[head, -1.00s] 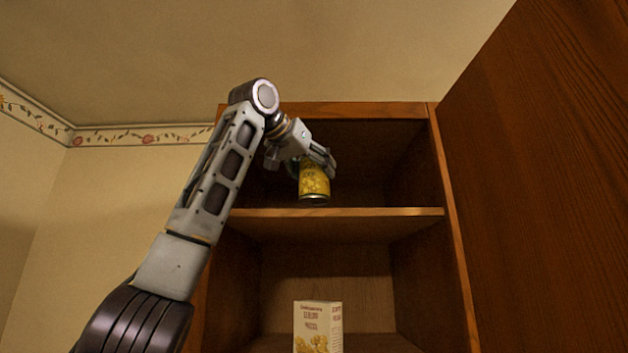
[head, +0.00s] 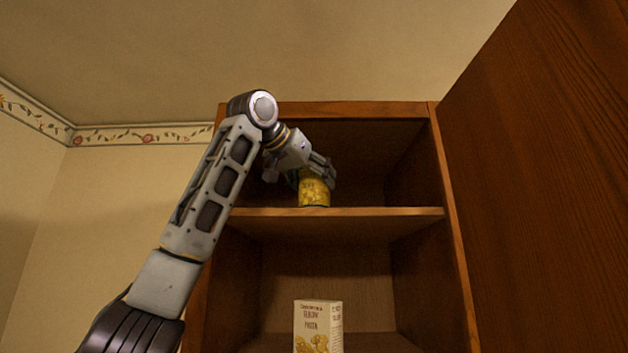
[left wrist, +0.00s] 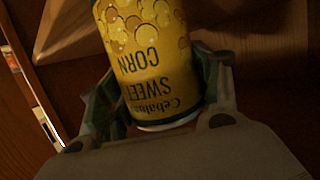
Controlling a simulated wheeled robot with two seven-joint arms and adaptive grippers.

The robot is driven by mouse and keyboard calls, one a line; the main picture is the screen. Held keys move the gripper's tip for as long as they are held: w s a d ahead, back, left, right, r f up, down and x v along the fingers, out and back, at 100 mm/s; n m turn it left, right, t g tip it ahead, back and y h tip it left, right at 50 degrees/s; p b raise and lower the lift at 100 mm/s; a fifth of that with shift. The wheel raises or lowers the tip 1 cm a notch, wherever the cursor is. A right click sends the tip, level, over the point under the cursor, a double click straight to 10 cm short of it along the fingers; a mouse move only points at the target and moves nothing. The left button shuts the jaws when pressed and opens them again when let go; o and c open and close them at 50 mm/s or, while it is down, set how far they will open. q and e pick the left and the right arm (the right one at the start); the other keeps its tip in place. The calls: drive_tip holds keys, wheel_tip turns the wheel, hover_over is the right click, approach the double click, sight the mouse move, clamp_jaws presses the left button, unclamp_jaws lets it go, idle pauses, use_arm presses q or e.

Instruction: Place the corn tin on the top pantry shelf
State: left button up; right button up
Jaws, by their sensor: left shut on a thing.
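The yellow corn tin (head: 314,193) is upright in the top compartment of the pantry, just behind the front edge of the top shelf (head: 340,212). Its lower end is hidden by the shelf edge, so I cannot tell whether it touches the board. My left gripper (head: 318,176) is shut on the tin from above and the left. In the left wrist view the tin (left wrist: 155,60), labelled "SWEET CORN", sits between the two fingers of the gripper (left wrist: 160,100). My right gripper is in neither view.
An elbow pasta box (head: 318,328) stands on the lower shelf. The pantry door (head: 545,180) is open at the right. The top compartment is free to the right of the tin. The cabinet's top panel (head: 350,109) is just above my left wrist.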

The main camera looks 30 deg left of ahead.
use_arm(q)
drive_tip(key=o, duration=1.4)
drive_tip(key=shift+r, duration=0.15)
drive_tip(key=b+v, duration=0.2)
drive_tip(key=v, duration=1)
